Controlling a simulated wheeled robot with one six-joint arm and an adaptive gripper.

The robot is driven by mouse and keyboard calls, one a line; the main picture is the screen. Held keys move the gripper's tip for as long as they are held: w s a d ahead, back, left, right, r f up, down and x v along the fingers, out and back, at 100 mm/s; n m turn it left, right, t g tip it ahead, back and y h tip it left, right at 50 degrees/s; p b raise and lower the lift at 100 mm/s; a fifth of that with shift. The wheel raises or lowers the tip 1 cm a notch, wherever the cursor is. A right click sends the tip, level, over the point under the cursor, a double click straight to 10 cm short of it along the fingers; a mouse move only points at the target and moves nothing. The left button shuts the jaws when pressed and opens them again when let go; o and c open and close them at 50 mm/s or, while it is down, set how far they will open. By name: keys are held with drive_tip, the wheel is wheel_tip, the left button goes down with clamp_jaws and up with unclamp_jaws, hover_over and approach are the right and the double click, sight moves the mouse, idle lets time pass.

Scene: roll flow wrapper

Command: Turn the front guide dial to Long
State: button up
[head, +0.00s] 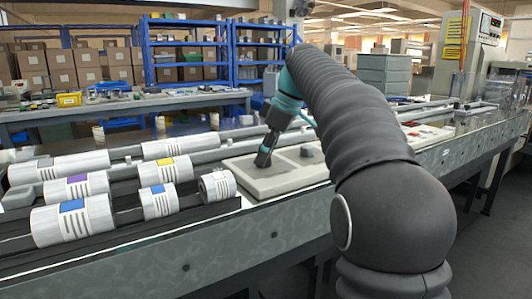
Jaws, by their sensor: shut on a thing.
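A pale grey control plate (290,181) lies flat on the machine's bed in the middle of the head view. My gripper (263,161) points down onto its left half, with its fingertips low at the plate. It is shut on what appears to be the front guide dial, which the fingers almost wholly hide. I cannot read the dial's setting or the Long mark from here. A second small grey knob (307,150) stands on the right half of the plate, apart from my gripper.
Several white labelled rolls (74,220) lie in rows left of the plate; a short one (217,186) is close to it. The conveyor bed (435,150) runs on to the right. A control box (487,27) stands at the back right. Blue shelves (187,50) are behind.

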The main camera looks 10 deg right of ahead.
drive_tip(key=m+h+p, duration=0.1)
drive_tip(key=m, duration=0.2)
drive_tip(key=m+t+h, duration=0.1)
drive_tip(key=m, duration=0.2)
drive_tip(key=shift+s+a+r+t+p, duration=0.1)
drive_tip(key=shift+a+t+p, duration=0.05)
drive_tip(key=shift+t+p, duration=0.2)
drive_tip(key=shift+m+t+h+p, duration=0.25)
drive_tip(key=shift+m+h+p, duration=0.65)
drive_tip(key=shift+m, duration=1.6)
drive_tip(key=o, duration=1.1)
drive_tip(key=shift+o, duration=0.2)
drive_tip(key=v, duration=1.1)
drive_tip(key=shift+r, duration=0.35)
drive_tip(key=shift+s, duration=0.2)
